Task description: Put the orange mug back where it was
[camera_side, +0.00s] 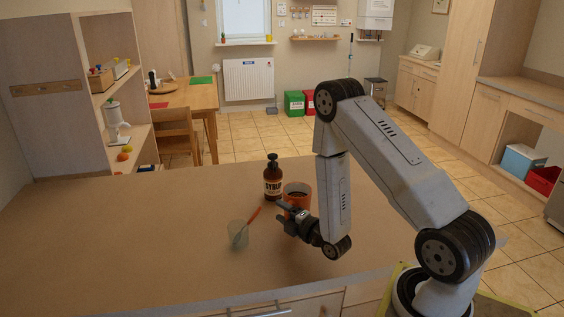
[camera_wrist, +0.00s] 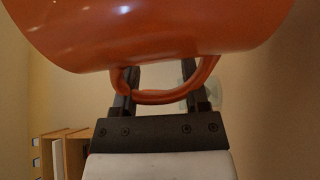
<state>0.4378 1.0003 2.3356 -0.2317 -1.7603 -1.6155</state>
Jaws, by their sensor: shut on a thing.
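The orange mug (camera_side: 297,193) is on the right part of the brown counter (camera_side: 120,230) in the side view, upright, with something dark inside. I cannot tell whether its base touches the counter, as my gripper hides its lower part. My gripper (camera_side: 283,211) is in front of the mug, reaching to it from the right. In the wrist view the mug (camera_wrist: 150,30) fills the top, and its handle (camera_wrist: 170,97) lies between the two black fingers of my gripper (camera_wrist: 163,88). My gripper is shut on the handle.
A dark syrup bottle (camera_side: 272,180) stands just behind and left of the mug. A translucent cup (camera_side: 238,234) with an orange-handled utensil (camera_side: 254,215) in it stands at front left, near my gripper. The counter's left side is clear.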

